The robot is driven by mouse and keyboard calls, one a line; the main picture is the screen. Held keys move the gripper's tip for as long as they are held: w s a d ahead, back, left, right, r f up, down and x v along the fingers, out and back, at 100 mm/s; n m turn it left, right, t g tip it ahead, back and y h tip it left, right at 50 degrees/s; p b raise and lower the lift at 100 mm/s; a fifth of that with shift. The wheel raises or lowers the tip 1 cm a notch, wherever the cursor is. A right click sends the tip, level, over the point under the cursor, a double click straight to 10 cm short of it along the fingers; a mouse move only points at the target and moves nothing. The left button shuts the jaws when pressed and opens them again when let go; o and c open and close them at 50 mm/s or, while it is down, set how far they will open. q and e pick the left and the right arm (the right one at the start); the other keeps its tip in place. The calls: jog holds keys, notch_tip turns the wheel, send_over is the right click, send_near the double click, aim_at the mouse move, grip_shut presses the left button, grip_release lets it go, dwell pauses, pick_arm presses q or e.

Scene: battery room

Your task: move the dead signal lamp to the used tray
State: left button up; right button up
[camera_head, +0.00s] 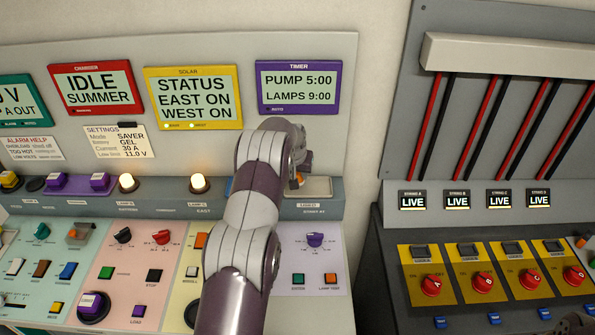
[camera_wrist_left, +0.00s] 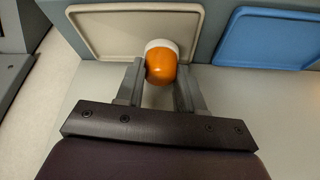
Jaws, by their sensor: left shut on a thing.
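My left gripper (camera_wrist_left: 160,85) is shut on the signal lamp (camera_wrist_left: 161,68), an orange dome with a white end, held between both fingers. In the left wrist view the lamp overlaps the lower edge of a beige tray (camera_wrist_left: 115,30). I cannot tell whether it touches the tray. In the head view the beige tray (camera_head: 318,186) shows right of my arm, and a bit of orange lamp (camera_head: 299,180) shows beside the gripper, which is mostly hidden. I cannot tell from a label which tray is the used one. My right gripper is not in view.
A blue tray (camera_wrist_left: 270,38) lies beside the beige one; my arm hides most of it in the head view. Two lit lamps (camera_head: 127,183) (camera_head: 199,183) stand on the ledge to the left. Below is a panel of knobs and switches. A breaker cabinet (camera_head: 480,230) stands right.

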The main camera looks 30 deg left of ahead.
pick_arm(q)
jog(key=shift+d+f, duration=0.15)
jog(key=shift+f, duration=0.95)
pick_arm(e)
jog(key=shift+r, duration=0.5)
pick_arm(q)
jog(key=o, duration=1)
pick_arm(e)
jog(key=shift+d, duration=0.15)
pick_arm(q)
jog(key=shift+r, duration=0.1)
